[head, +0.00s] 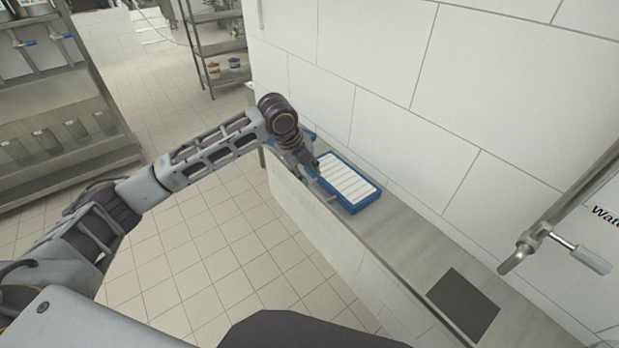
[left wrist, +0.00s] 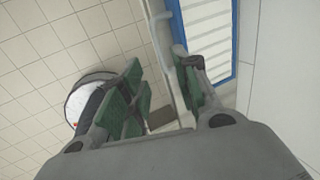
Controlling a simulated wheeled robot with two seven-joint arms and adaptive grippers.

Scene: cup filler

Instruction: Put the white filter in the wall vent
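The white filter (head: 348,184), with white slats in a blue frame, lies flat on the narrow metal counter against the tiled wall. Its blue edge and slats also show at the upper right of the left wrist view (left wrist: 207,30). My left gripper (head: 314,168) is at the filter's left edge, its fingers pointing down towards it. In the left wrist view its green-padded fingers (left wrist: 157,62) are apart, with a thin pale bar between or beyond them; I cannot tell if they touch it. I cannot make out a wall vent. My right gripper is not in view.
A tap with a lever (head: 540,243) juts from the wall at the right. A dark square plate (head: 463,303) is set in the counter (head: 405,240) below it. Metal shelves (head: 60,110) stand at the left. The tiled floor (head: 215,240) beside the counter is clear.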

